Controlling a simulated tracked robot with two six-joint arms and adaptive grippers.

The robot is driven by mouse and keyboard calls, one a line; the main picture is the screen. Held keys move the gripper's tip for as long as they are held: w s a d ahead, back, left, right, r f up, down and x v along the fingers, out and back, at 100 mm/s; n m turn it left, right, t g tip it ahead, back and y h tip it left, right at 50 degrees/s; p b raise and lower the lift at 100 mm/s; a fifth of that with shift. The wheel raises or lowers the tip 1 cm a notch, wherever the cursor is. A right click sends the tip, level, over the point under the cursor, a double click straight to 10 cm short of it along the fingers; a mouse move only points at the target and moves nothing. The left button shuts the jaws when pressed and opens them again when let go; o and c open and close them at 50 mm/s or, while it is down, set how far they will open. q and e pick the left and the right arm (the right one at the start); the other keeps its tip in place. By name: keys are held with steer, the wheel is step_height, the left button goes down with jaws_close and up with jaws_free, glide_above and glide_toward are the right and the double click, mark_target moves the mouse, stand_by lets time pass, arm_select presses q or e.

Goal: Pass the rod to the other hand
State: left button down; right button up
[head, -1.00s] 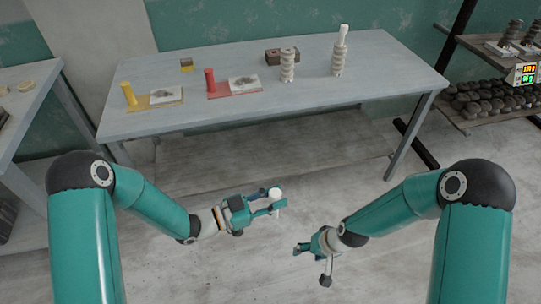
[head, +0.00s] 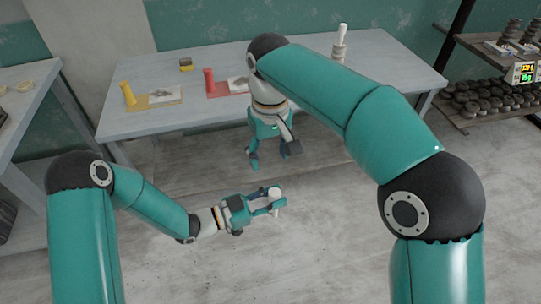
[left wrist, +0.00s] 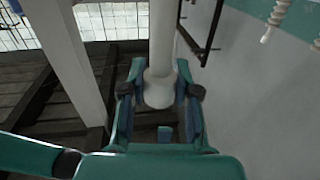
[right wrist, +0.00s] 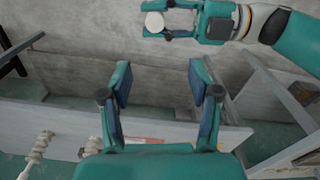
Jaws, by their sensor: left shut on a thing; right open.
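The white rod (head: 275,192) is in my left gripper (head: 268,201), which is shut around it in front of the table. In the left wrist view the rod (left wrist: 162,45) stands between the two fingers, with a wider collar at its near end. My right gripper (head: 270,160) is open and empty, above and behind the left one, fingers pointing down. In the right wrist view its open fingers (right wrist: 160,82) have nothing between them. The rod's round end (right wrist: 154,22) shows beyond them at the top, apart from the fingers.
A shelf (head: 490,120) with dark discs stands right; another table (head: 30,90) is left.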

mark_target(270, 190)
step_height(270, 190, down, 12)
steer(key=shift+s+d+r, duration=0.1)
steer(key=shift+s+r, duration=0.05)
steer(key=shift+r, duration=0.1)
stand_by(0.4)
jaws_close()
arm_select(q)
steer(key=c, duration=1)
jaws_free()
arm_select(e)
steer(key=shift+s, duration=0.1)
arm_select(q)
steer(key=shift+o, duration=1.2)
steer(key=shift+a, duration=0.1)
